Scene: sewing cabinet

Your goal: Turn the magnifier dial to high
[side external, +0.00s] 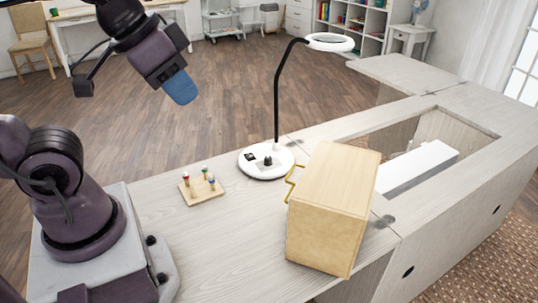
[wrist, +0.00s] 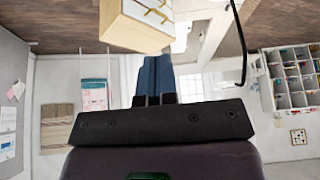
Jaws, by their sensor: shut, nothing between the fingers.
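The magnifier lamp has a white round base (side external: 266,161) standing on the cabinet top, a thin black curved neck and a white ring head (side external: 329,42). A small black dial (side external: 267,160) sits on the base, with a dark label (side external: 250,156) to its left. The dial's setting is too small to read. My gripper (side external: 181,88) has blue fingers and is raised in the air, left of and above the lamp, apart from it. In the wrist view its fingers (wrist: 155,76) are together and empty. The black neck (wrist: 239,45) shows at the upper right there; the dial does not.
A small wooden board with colored spools (side external: 202,189) lies left of the lamp base. A wooden box with gold handles (side external: 333,205) stands close to its right. Behind the box, a white machine (side external: 417,168) sits in the cabinet opening. The cabinet top (side external: 235,240) is clear in front.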

